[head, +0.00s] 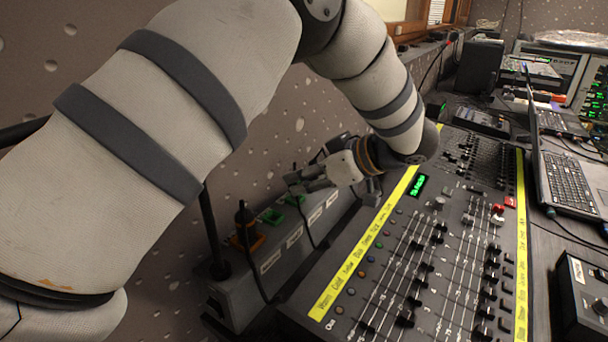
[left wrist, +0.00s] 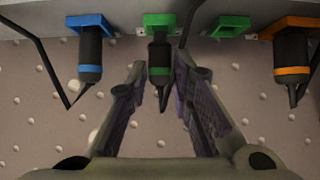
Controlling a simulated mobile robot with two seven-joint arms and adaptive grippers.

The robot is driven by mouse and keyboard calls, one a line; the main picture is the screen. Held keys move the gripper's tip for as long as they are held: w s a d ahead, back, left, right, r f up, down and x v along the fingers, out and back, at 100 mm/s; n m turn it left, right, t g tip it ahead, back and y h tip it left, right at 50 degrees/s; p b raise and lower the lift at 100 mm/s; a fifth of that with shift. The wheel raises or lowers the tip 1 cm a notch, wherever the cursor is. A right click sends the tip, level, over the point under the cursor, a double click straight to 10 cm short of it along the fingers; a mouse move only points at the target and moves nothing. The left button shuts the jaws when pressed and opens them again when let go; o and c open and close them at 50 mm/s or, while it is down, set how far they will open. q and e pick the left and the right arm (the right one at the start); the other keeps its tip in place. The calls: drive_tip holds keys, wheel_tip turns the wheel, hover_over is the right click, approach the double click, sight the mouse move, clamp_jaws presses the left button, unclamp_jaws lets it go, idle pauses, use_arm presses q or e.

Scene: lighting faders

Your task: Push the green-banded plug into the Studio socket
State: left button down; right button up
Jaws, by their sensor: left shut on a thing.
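The green-banded plug (left wrist: 158,55) is a black plug with a green ring and a cable at its lower end. In the left wrist view it stands between the two fingers of my left gripper (left wrist: 160,78), which is shut on it. Its upper end meets or overlaps a green socket (left wrist: 166,19); I cannot tell how deep it sits. A second green socket (left wrist: 231,25) beside it is empty. In the head view my left gripper (head: 301,181) is at the grey socket box (head: 256,292), and the plug is mostly hidden. The socket labels are too small to read.
An orange-banded plug (left wrist: 292,55) stands in an orange socket and a blue-banded plug (left wrist: 90,55) in a blue one, close on either side. Thin cables hang near the fingers. A mixing desk (head: 430,270) with faders lies right of the box, and a speckled wall behind it.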

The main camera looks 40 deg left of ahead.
use_arm(q)
drive_tip(key=shift+f, duration=0.9)
idle(1.1)
drive_tip(key=c, duration=1.3)
unclamp_jaws()
drive_tip(key=shift+c, duration=0.2)
drive_tip(key=shift+r, duration=0.1)
